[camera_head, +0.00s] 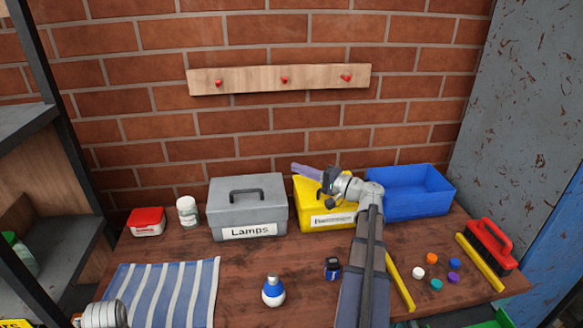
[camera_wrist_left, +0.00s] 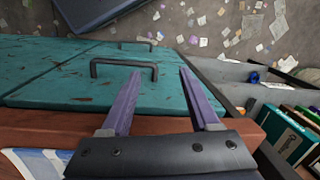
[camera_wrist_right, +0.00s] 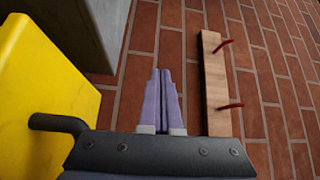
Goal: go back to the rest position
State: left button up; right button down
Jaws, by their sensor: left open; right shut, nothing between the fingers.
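My right gripper (camera_head: 297,168) is over the yellow bin (camera_head: 309,213) in the head view, close to the brick wall. Its purple fingers are together and empty in the right wrist view (camera_wrist_right: 161,72), with the yellow bin at the left. My left gripper does not show in the head view, where only part of my left arm is at the bottom left edge. In the left wrist view my left gripper (camera_wrist_left: 160,72) is open, with nothing between its fingers. Beyond them are teal panels (camera_wrist_left: 50,85) with dark handles.
A grey "Lamps" box (camera_head: 228,205) and blue bin (camera_head: 425,195) flank the yellow bin. A bulb (camera_head: 273,291), dark blue item (camera_head: 332,268), several caps (camera_head: 432,258), red brush (camera_head: 490,246) and striped cloth (camera_head: 160,290) lie in front. A pegged board (camera_head: 300,78) hangs above.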

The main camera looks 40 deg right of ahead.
jog(key=shift+v, duration=2.1)
jog(key=shift+r, duration=0.15)
